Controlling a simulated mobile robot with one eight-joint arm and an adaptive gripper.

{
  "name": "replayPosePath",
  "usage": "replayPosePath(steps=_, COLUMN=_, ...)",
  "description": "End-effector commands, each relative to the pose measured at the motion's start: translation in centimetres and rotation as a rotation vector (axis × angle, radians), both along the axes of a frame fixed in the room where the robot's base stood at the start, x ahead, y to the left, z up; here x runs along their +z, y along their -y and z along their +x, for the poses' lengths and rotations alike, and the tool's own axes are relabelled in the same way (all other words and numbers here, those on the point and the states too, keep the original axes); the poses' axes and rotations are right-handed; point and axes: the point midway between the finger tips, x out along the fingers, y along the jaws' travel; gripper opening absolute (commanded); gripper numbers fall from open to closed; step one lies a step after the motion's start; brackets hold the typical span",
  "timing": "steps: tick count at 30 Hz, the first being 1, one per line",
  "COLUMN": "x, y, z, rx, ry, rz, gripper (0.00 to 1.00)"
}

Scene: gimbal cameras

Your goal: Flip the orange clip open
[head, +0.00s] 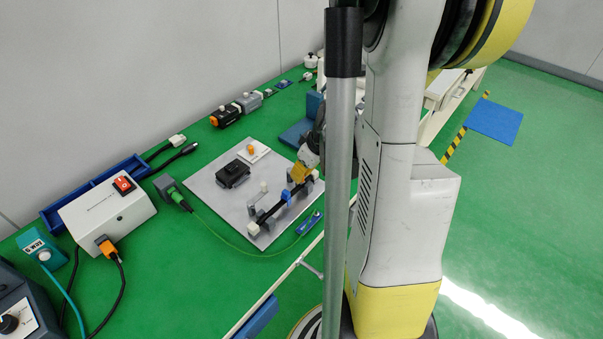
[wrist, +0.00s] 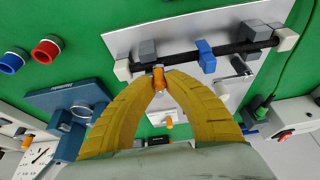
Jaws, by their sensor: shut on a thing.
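The orange clip (wrist: 158,80) sits on the black bar (wrist: 180,59) close to its left end in the wrist view. My gripper (wrist: 159,74) has its two yellow fingertips closed together on the clip, hiding part of it. In the head view my gripper (head: 302,172) is over the far end of the bar (head: 267,214); the clip is hard to make out there. I cannot tell the clip's exact angle.
A blue clip (wrist: 206,56) is on the same bar, beside the orange one. The bar's mount stands on a grey plate (head: 211,190), with a black block (head: 233,173) and a white block with an orange part (head: 252,150). A white box (head: 108,211) stands left.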

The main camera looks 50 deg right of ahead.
Motion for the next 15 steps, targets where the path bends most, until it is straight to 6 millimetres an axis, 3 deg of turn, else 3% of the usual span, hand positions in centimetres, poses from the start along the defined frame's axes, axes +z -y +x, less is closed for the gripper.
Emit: replayPosePath(steps=15, x=-0.1, y=-2.1, z=0.7, rx=-0.351, ry=0.001, rz=-0.001, gripper=0.00)
